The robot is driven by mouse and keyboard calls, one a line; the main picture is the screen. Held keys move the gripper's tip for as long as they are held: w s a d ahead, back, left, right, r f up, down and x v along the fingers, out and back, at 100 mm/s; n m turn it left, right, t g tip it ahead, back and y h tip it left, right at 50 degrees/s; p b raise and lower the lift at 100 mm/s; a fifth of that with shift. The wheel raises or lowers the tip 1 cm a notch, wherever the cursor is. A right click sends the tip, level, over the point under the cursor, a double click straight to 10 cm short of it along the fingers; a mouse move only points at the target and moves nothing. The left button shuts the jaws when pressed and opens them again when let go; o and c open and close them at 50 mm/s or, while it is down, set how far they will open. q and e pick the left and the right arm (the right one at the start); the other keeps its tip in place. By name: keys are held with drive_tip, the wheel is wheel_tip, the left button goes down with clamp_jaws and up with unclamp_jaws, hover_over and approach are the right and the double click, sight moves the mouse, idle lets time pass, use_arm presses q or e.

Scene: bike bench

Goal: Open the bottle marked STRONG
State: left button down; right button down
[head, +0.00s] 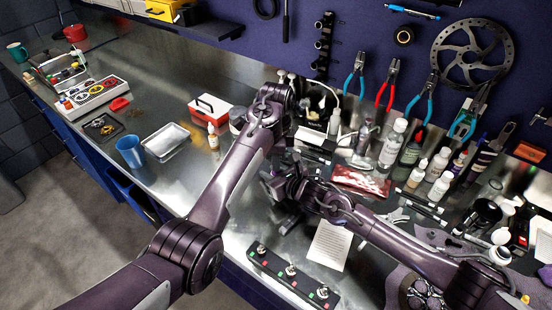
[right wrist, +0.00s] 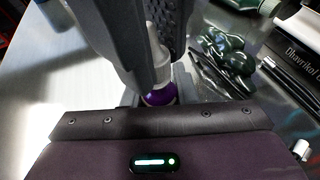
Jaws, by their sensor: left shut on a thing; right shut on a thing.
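A small bottle with a white tapered top (right wrist: 158,62) and a purple band low down shows in the right wrist view, between gripper fingers. No marking on it is readable, so I cannot tell whether it says STRONG. My right gripper (right wrist: 158,92) is shut on its lower part. My left gripper (head: 279,160) meets the right one over the bench in the head view. Large grey fingers, apparently the left gripper's, close around the bottle's top in the right wrist view. In the head view the bottle is hidden by my arms.
Several bottles, including a white one (head: 393,143), stand at the bench's right. A red packet (head: 360,181), a paper sheet (head: 329,245) and a switch box (head: 292,277) lie near the grippers. A blue cup (head: 130,152) and metal tray (head: 165,142) stand left. Pliers hang behind.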

use_arm(q)
drive_tip(key=c, duration=1.4)
unclamp_jaws()
drive_tip(key=shift+r, duration=0.1)
wheel_tip(320, 180, up, 4)
drive_tip(key=shift+r, duration=0.15)
drive_tip(key=shift+c, duration=0.3)
drive_tip(key=r+m, duration=0.1)
drive_tip(key=m, duration=0.2)
drive_tip(key=shift+r, duration=0.4)
drive_tip(key=m, duration=0.1)
drive_tip(key=r+m, duration=0.1)
drive_tip(key=m, duration=0.1)
drive_tip(key=shift+r, duration=0.25)
drive_tip(key=shift+f+m, duration=0.25)
drive_tip(key=shift+m, duration=0.15)
wheel_tip(320, 180, down, 7)
drive_tip(key=shift+f, duration=0.15)
